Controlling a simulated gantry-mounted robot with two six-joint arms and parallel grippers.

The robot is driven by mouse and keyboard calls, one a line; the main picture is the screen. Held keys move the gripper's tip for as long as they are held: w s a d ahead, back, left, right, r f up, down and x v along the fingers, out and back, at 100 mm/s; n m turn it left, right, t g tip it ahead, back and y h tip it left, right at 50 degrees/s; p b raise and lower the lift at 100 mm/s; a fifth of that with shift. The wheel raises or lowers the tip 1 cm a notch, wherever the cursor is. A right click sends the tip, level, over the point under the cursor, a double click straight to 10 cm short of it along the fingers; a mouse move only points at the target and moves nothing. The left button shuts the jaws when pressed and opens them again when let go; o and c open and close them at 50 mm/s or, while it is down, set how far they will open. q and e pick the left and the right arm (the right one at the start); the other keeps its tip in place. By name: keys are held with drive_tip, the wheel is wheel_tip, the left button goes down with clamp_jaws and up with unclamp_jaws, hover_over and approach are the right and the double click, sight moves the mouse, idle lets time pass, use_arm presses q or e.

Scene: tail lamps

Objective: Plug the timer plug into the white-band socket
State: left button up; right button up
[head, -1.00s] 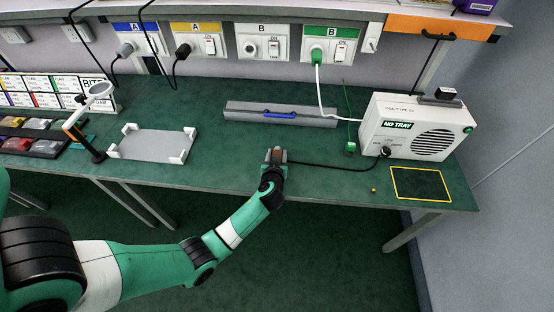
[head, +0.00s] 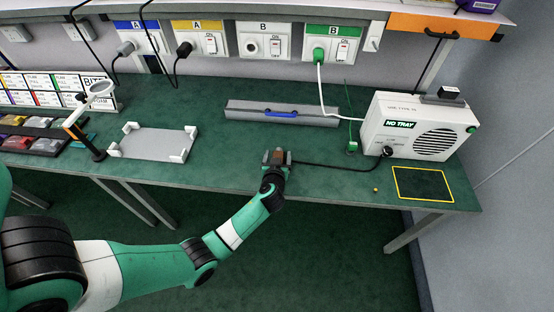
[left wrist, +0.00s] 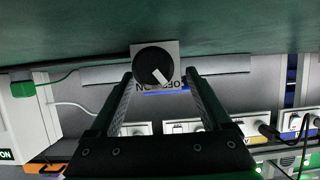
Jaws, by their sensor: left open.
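The white-band socket (head: 262,43) is on the back wall, marked B, with a round recess and no plug in it. My left gripper (head: 276,156) is low over the front middle of the green bench, jaws open. The timer plug (head: 281,158) is small and mostly hidden by the jaws in the head view. A black cable runs from there to the white box. In the left wrist view, the plug shows a black round dial (left wrist: 154,65) with a white mark on a grey square body, at the fingertips (left wrist: 160,80). The right gripper is not in view.
A green-band socket (head: 327,48) holds a green plug with a white cable. Blue-band and yellow-band sockets (head: 198,40) hold plugs. A grey bar with a blue handle (head: 279,115) lies between bench front and wall. The white box (head: 415,126) stands right, a grey tray (head: 153,144) left.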

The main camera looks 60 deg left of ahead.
use_arm(q)
drive_tip(key=p+v, duration=0.2)
drive_tip(key=v, duration=0.1)
drive_tip(key=r+p+v, duration=0.1)
drive_tip(key=p+v, duration=0.1)
drive_tip(key=v, duration=0.2)
drive_tip(key=shift+r, duration=0.2)
drive_tip(key=p+v, duration=0.3)
drive_tip(key=p, duration=0.2)
drive_tip(key=shift+s+d, duration=0.15)
drive_tip(key=shift+s+d+p, duration=0.1)
drive_tip(key=shift+d+p, duration=0.15)
drive_tip(key=shift+p, duration=0.15)
drive_tip(key=shift+s+d+f, duration=0.15)
drive_tip(key=shift+s+d, duration=0.05)
drive_tip(key=shift+f, duration=0.1)
